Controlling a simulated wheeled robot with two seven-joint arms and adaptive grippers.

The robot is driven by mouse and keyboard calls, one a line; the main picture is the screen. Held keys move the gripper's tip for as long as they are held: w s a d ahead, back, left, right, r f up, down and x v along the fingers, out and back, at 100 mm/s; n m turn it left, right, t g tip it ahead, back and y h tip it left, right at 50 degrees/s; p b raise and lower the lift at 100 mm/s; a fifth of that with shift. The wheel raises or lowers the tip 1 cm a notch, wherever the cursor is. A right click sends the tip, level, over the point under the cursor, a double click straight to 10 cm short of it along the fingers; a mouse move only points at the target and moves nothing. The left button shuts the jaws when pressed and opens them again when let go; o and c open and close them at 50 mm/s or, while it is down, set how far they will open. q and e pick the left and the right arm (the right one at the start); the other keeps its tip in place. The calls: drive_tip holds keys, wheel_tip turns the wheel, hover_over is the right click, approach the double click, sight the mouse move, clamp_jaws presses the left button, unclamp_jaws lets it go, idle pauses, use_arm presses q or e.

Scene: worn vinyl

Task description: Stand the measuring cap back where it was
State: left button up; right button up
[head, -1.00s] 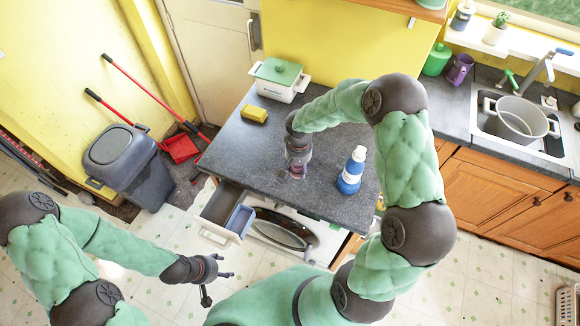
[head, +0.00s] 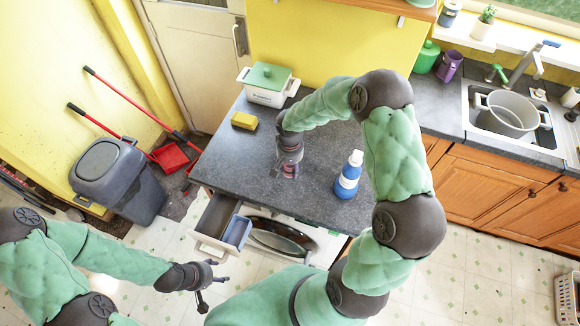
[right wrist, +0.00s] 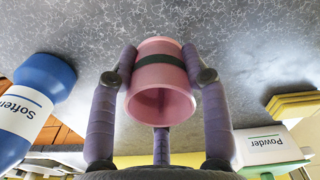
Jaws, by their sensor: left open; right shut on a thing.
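The measuring cap is a pink cup with a dark band (right wrist: 160,75). My right gripper (right wrist: 160,85) is shut on it, fingers around its sides, with its open mouth facing the wrist camera. In the head view the cap (head: 290,171) shows small below my right gripper (head: 289,165), over the grey worktop (head: 230,165). I cannot tell whether it touches the worktop. The blue softener bottle with a white label (head: 348,176) stands to the right, apart from the cap; it also shows in the right wrist view (right wrist: 35,100). My left gripper (head: 222,272) is open and empty, low in front of the drawer.
A yellow sponge (head: 244,121) and a white powder box with a green lid (head: 267,86) stand at the worktop's back left. An open drawer (head: 214,225) juts out in front, holding a blue container (head: 237,231). The worktop between sponge and bottle is otherwise clear.

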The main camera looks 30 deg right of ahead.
sight(290, 181)
drive_tip(key=shift+f+b, duration=2.15)
drive_tip(key=shift+f, duration=0.45)
drive_tip(key=shift+b, duration=0.3)
drive_tip(key=shift+f+b, duration=0.65)
drive_tip(key=shift+b, duration=0.1)
drive_tip(key=o, duration=1.3)
drive_tip(key=shift+c, duration=0.2)
